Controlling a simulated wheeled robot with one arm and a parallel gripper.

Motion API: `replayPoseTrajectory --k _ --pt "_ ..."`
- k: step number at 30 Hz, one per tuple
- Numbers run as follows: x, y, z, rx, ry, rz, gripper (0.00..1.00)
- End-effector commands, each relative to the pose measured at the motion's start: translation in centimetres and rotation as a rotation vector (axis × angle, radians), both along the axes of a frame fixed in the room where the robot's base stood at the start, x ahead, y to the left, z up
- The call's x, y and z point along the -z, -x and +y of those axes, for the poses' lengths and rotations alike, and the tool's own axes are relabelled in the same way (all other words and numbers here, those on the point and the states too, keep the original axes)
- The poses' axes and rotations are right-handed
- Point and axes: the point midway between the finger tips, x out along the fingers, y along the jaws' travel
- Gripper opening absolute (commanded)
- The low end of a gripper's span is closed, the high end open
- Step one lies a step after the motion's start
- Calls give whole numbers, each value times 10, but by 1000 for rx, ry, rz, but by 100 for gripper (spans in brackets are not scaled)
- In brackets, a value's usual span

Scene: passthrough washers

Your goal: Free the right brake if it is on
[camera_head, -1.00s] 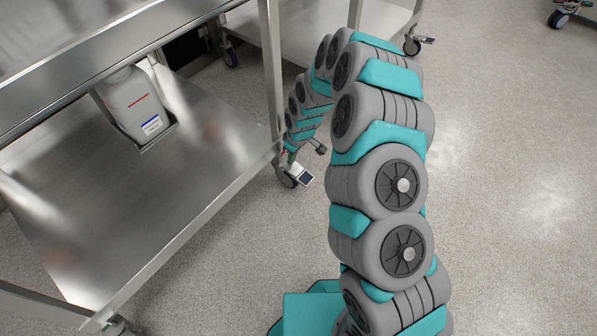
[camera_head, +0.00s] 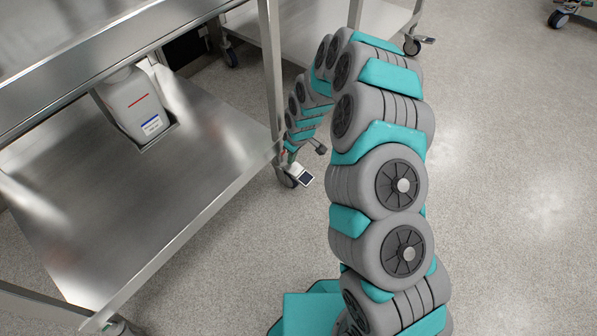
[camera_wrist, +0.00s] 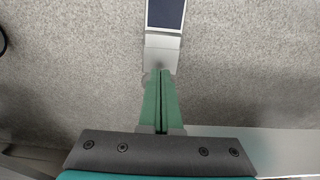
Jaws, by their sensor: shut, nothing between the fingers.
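The right brake pedal (camera_head: 305,180), a pale lever with a dark blue pad, sticks out from the caster (camera_head: 289,178) under the right leg of the near steel cart (camera_head: 200,225). In the wrist view the brake pedal (camera_wrist: 165,14) is at the top middle, its pad cut by the frame edge. My gripper (camera_wrist: 161,74) is shut and empty, its green fingertips at the base of the pale lever. Whether they touch it I cannot tell.
A white container (camera_head: 135,105) stands on the cart's lower shelf. Another steel cart (camera_head: 300,30) with casters is behind. A further caster (camera_head: 560,18) shows at the top right. The speckled floor (camera_head: 510,200) on the right is clear.

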Motion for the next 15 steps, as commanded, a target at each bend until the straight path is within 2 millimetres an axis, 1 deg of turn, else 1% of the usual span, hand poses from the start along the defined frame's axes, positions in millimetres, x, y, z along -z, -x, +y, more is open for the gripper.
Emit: replayPoseTrajectory --k 15 --pt "12 0 0 1 0 0 0"
